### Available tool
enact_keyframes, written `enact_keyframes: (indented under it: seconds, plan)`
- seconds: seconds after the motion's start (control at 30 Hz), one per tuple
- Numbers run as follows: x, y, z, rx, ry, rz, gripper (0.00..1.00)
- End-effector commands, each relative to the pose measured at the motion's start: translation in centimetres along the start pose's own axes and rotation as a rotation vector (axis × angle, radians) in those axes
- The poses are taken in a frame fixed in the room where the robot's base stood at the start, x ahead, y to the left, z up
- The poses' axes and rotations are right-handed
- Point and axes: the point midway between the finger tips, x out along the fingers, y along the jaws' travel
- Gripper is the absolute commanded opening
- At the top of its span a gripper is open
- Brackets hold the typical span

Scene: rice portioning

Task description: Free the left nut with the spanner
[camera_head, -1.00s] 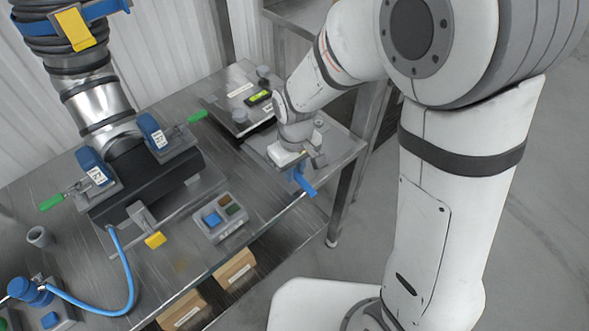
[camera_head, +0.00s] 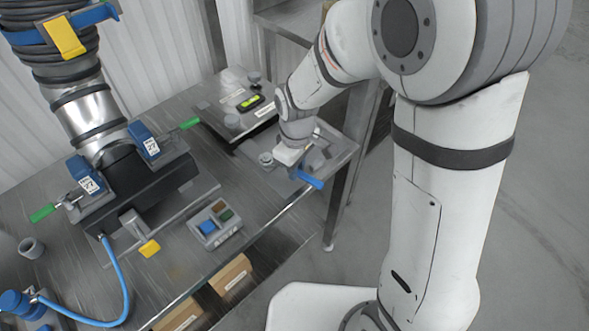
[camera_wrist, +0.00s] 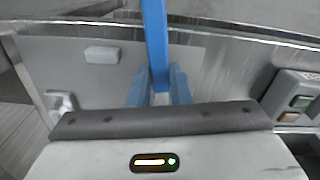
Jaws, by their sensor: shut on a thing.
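My gripper (camera_head: 297,168) is over the grey metal mat at the right end of the bench. In the wrist view its two blue fingers (camera_wrist: 158,88) are closed on a long blue bar, the spanner's handle (camera_wrist: 154,35). The handle (camera_head: 311,180) also shows in the head view, pointing right and down toward the bench's front edge. The spanner's jaw end is hidden under my gripper. The black machine block (camera_head: 150,200) under the big hose stands to the left, well apart from my gripper. I cannot tell which part is the left nut.
Blue clamps (camera_head: 145,139) with green-tipped levers sit on the block. A grey tray (camera_head: 216,226) with coloured squares is to the left. A blue hose (camera_head: 125,285) and a cup (camera_head: 31,248) are further left.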

Motion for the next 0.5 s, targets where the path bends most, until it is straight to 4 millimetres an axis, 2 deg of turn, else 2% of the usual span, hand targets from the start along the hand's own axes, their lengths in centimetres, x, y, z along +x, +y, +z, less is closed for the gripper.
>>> enact_keyframes:
  seconds: [0.5]
  plan:
    - [-0.03,0.84,-0.08,-0.072,0.002,0.003,0.0]
